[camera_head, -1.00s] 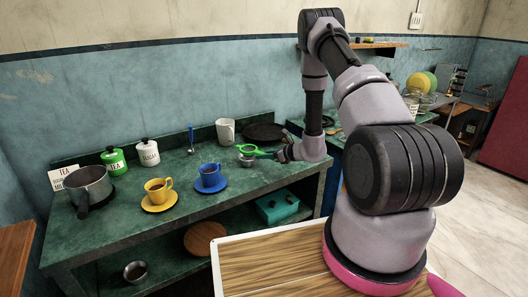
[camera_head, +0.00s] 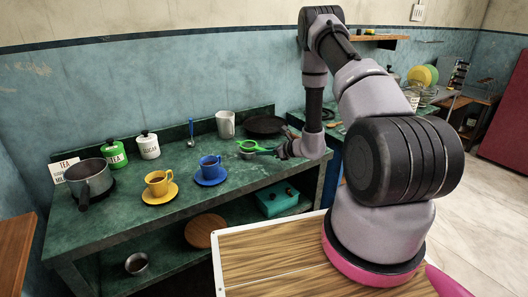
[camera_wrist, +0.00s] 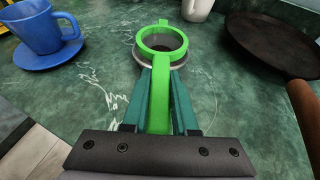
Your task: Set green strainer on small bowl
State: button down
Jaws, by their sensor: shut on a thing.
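The green strainer (camera_wrist: 181,52) is in my gripper (camera_wrist: 159,82); the teal fingers are shut on its handle. In the wrist view its round ring lies over the small bowl (camera_wrist: 139,62), whose grey rim shows around the ring's near side. Whether the ring touches the bowl or hangs just above it, I cannot tell. In the head view the strainer (camera_head: 249,144) sits over the small metal bowl (camera_head: 246,156) near the counter's right end. My gripper (camera_head: 273,152) reaches in from the right there.
A blue cup (camera_head: 209,167) and a yellow cup (camera_head: 157,183) stand on saucers to the left. A white mug (camera_head: 225,124) and a dark pan (camera_head: 265,125) are behind. A pot (camera_head: 92,178) and canisters stand at far left. Bare counter (camera_head: 130,225) lies in front.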

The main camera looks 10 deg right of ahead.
jog(key=shift+f, duration=0.35)
jog(key=c, duration=0.6)
grip_release()
jog(key=v, duration=1)
jog(key=shift+s+d+r, duration=0.2)
jog(key=s+a+r+n+g+y, duration=0.2)
jog(key=a+r+n, duration=0.2)
jog(key=r, duration=0.6)
jog(key=s+a+r+n+g+y, duration=0.1)
jog(key=s+a+r+n+g, duration=0.15)
jog(key=a+r+n, duration=0.45)
jog(key=s+r+n+g+h, duration=0.2)
jog(key=s+r+n+g, duration=0.2)
jog(key=s+r, duration=0.7)
jog(key=s+d+r+n+t+h, duration=0.1)
jog(key=s+d+r+n+h, duration=0.1)
jog(key=s+r+n, duration=0.1)
jog(key=s+d+r+n+t+h, duration=0.1)
jog(key=s+r+n+t+h, duration=0.1)
jog(key=r, duration=0.4)
jog(key=s+d+r+n+t+h, duration=0.2)
jog(key=s+r+n+h, duration=0.1)
jog(key=s+r, duration=0.2)
jog(key=shift+s+d+r+n+t+h, duration=0.1)
jog(key=shift+s+d+n+t+h, duration=0.1)
jog(key=shift+s, duration=0.2)
jog(key=shift+s+d+n+t+h, duration=0.1)
jog(key=shift+s+d+h, duration=0.1)
jog(key=shift+s, duration=0.2)
